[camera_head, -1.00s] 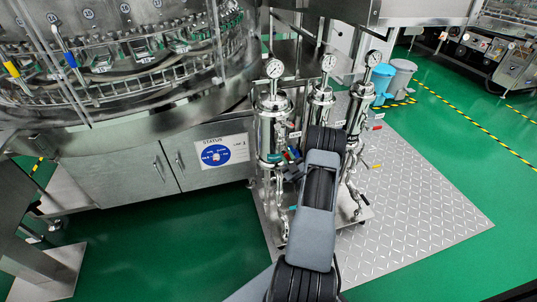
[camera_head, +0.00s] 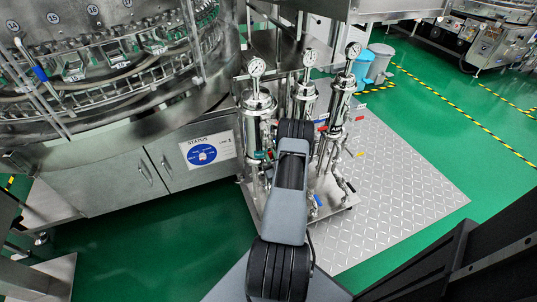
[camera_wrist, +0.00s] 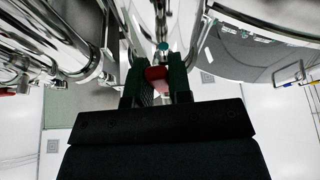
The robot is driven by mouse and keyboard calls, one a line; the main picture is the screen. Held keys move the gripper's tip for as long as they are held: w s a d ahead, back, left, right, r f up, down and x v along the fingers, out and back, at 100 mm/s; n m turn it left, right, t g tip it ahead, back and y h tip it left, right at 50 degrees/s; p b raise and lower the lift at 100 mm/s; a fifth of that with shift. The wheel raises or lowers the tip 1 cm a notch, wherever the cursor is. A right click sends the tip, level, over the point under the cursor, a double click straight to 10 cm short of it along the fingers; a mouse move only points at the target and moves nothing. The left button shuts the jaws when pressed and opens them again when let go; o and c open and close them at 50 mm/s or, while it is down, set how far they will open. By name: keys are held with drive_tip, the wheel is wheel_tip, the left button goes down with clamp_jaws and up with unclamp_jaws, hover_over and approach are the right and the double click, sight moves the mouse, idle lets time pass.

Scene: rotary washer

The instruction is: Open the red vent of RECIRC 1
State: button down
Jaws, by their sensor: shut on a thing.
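In the wrist view my gripper (camera_wrist: 158,95) has its two dark green fingers closed on a small red handle (camera_wrist: 157,77), the red vent. A teal part (camera_wrist: 163,47) shows just beyond it, beside shiny steel pipe. In the head view the filter housings with round gauges stand on a skid: the left one (camera_head: 258,125), the middle one (camera_head: 303,100) and the right one (camera_head: 341,100). I cannot read which housing is labelled RECIRC 1.
A large rotary washer (camera_head: 110,130) with a steel cabinet stands at the left. Other valve handles, one blue (camera_head: 317,201), sit low on the skid. Bins (camera_head: 378,62) stand behind. The checker-plate floor (camera_head: 400,200) at right is clear.

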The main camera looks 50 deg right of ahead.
drive_tip(key=shift+f, duration=0.15)
drive_tip(key=c, duration=1.3)
unclamp_jaws()
drive_tip(key=shift+o, duration=1.3)
